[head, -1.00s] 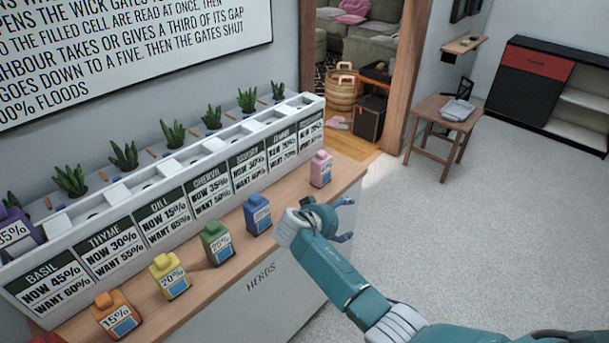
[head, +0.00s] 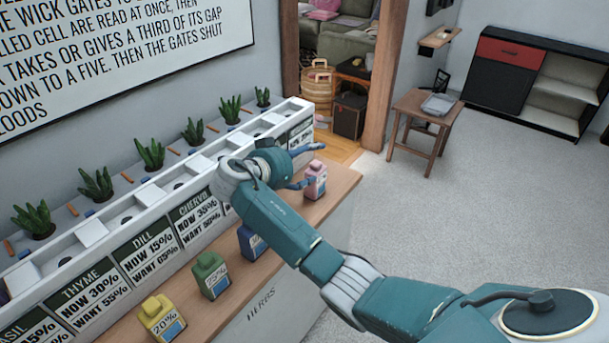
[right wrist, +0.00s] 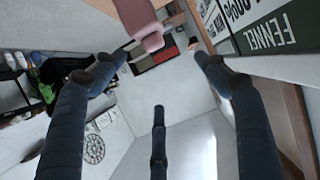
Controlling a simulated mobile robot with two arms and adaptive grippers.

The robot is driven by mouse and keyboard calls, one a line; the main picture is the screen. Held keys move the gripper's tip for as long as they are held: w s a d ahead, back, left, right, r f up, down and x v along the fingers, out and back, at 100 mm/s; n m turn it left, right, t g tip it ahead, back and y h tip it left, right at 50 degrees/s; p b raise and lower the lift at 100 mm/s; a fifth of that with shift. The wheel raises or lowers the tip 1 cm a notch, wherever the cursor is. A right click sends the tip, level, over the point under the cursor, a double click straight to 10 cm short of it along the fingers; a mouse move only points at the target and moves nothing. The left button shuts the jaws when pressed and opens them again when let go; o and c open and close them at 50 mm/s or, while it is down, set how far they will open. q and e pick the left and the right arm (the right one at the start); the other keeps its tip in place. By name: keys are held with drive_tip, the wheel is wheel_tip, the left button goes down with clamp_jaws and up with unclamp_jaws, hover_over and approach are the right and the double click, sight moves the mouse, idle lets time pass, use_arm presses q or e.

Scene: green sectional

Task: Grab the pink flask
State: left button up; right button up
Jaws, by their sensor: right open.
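The pink flask (head: 316,182) stands upright near the far right end of the wooden counter. My right gripper (head: 312,164) is open and empty beside it, with its blue fingers spread toward the flask from the left. In the right wrist view the flask (right wrist: 139,22) appears upside down at the top, just beyond the spread fingers of my right gripper (right wrist: 160,75). I cannot tell whether any finger touches it. My left gripper is not in view.
On the counter (head: 190,318) stand a blue flask (head: 250,242), a green flask (head: 210,275) and a yellow flask (head: 160,318). The white planter (head: 90,262) with labelled panels runs behind them. A small wooden table (head: 425,118) stands on open floor at the right.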

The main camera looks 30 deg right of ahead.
sight(320, 176)
drive_tip(key=f, duration=0.2)
drive_tip(key=f+p, duration=0.1)
drive_tip(key=f, duration=0.2)
drive_tip(key=d+f, duration=0.1)
drive_tip(key=f, duration=0.1)
drive_tip(key=shift+f+p, duration=0.35)
drive_tip(key=shift+f, duration=0.05)
drive_tip(key=shift+w+d+f, duration=0.1)
drive_tip(key=shift+d, duration=0.05)
drive_tip(key=shift+x, duration=0.9)
drive_tip(key=x, duration=0.3)
drive_tip(key=shift+w+d+p, duration=0.1)
drive_tip(key=shift+d+p, duration=0.2)
drive_tip(key=shift+p, duration=0.05)
drive_tip(key=shift+w+d+f, duration=0.1)
drive_tip(key=shift+d+f, duration=0.05)
drive_tip(key=shift+d, duration=0.05)
drive_tip(key=shift+c, duration=0.2)
drive_tip(key=c, duration=1.3)
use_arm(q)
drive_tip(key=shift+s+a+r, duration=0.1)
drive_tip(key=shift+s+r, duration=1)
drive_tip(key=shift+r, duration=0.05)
use_arm(e)
drive_tip(key=shift+c, duration=0.3)
